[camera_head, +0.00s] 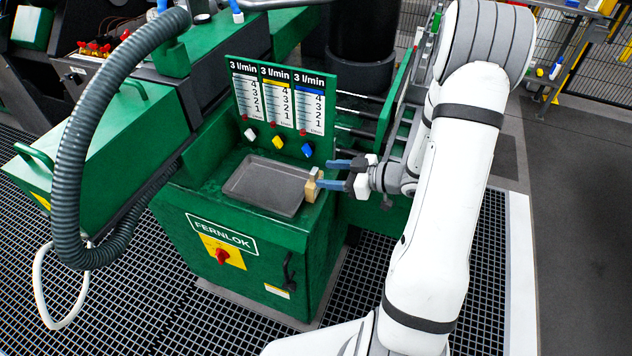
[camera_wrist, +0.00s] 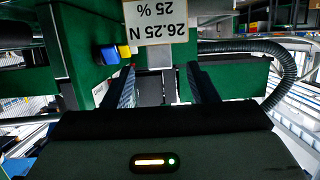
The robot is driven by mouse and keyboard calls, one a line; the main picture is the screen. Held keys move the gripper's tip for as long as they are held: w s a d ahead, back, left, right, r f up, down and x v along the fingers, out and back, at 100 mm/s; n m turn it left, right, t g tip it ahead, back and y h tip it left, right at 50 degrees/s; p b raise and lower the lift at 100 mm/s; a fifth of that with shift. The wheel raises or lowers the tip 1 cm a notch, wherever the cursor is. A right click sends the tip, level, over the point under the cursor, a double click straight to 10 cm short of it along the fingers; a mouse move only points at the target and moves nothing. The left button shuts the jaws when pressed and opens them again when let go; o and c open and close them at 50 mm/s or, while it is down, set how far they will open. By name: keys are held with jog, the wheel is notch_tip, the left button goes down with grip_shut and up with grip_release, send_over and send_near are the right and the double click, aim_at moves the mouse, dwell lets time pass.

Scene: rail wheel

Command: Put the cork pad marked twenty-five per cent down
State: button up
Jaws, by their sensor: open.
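The cork pad (camera_head: 311,188), a small tan block, stands at the right edge of the grey tray (camera_head: 262,186) on the green cabinet. In the wrist view a pale label (camera_wrist: 160,22) reads 26.25 N, 25 %, upside down, above and between the fingers; I cannot tell how it is fixed to the pad. My gripper (camera_head: 333,174) is open, with its blue fingers pointing left toward the pad. The lower fingertip is close to the pad or overlaps it in the head view; contact is unclear. In the wrist view my gripper (camera_wrist: 165,88) has its fingers well apart.
A panel of three flow gauges (camera_head: 278,98) rises behind the tray, with white, yellow and blue knobs (camera_head: 307,149) below. A grey corrugated hose (camera_head: 70,150) arches at left. The tray looks empty. A red switch (camera_head: 222,256) is on the cabinet front.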

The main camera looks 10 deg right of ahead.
aim_at(317, 173)
jog(key=x, duration=0.3)
jog(key=shift+w+a+f, duration=0.1)
jog(key=shift+w+a, duration=0.05)
jog(key=shift+a, duration=0.1)
grip_shut()
dwell(0.4)
